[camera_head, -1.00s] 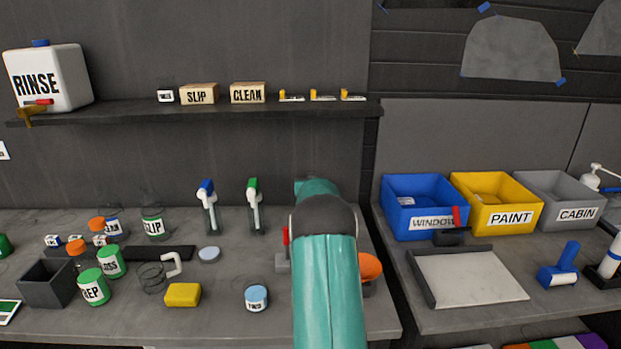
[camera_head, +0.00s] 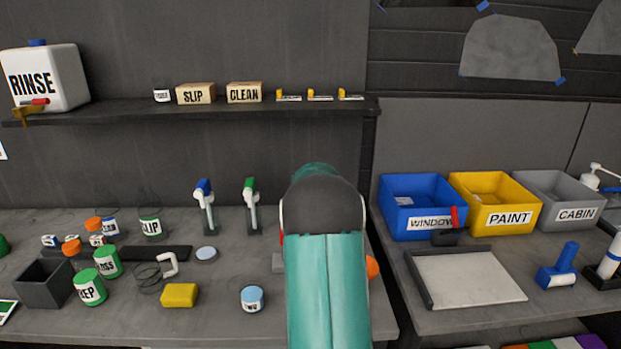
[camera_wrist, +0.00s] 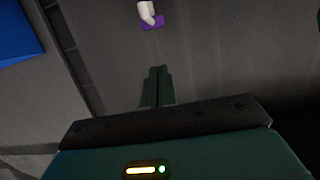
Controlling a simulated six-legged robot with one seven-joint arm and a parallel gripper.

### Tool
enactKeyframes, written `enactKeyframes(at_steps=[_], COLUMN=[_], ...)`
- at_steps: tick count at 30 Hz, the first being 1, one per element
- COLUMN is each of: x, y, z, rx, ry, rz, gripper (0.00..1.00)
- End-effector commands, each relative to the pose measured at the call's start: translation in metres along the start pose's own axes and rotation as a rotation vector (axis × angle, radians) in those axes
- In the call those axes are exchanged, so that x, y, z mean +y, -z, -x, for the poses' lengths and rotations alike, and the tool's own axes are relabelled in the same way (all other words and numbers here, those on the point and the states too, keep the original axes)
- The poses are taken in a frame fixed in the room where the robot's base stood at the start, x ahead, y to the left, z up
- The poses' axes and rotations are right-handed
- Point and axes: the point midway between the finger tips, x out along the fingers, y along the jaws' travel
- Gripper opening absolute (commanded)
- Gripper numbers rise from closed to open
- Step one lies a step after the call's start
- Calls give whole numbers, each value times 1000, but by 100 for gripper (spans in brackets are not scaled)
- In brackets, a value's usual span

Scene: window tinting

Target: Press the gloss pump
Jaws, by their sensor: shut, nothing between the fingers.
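My gripper (camera_wrist: 158,86) is shut and empty in the wrist view, its two green fingers together. Ahead of the fingertips, at the top edge, is a white spout-like piece (camera_wrist: 146,10) with a purple part (camera_wrist: 153,23); it is cut off, apart from the fingers, and I cannot tell whether it is the gloss pump. In the head view my teal arm hides the gripper.
Blue (camera_head: 402,222), yellow (camera_head: 480,222) and grey (camera_head: 545,200) bins stand on the right bench behind a pale tray (camera_head: 465,278). A blue tool (camera_head: 560,268) lies beside it. Several bottles, a yellow sponge (camera_head: 179,295) and two upright spray tools crowd the left bench.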

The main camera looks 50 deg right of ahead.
Motion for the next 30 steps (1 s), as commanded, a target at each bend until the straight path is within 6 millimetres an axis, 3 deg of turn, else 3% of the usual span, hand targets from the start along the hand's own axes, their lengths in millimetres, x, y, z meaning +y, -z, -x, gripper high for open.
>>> enactKeyframes(at_steps=[3,8,27,30], x=[-1,-1,0,-10], y=[1,1,1,3], z=[19,31,32,38], rx=[1,2,1,-9], ry=[0,0,0,12], rz=[0,0,0,1], gripper=[0,0,0,0])
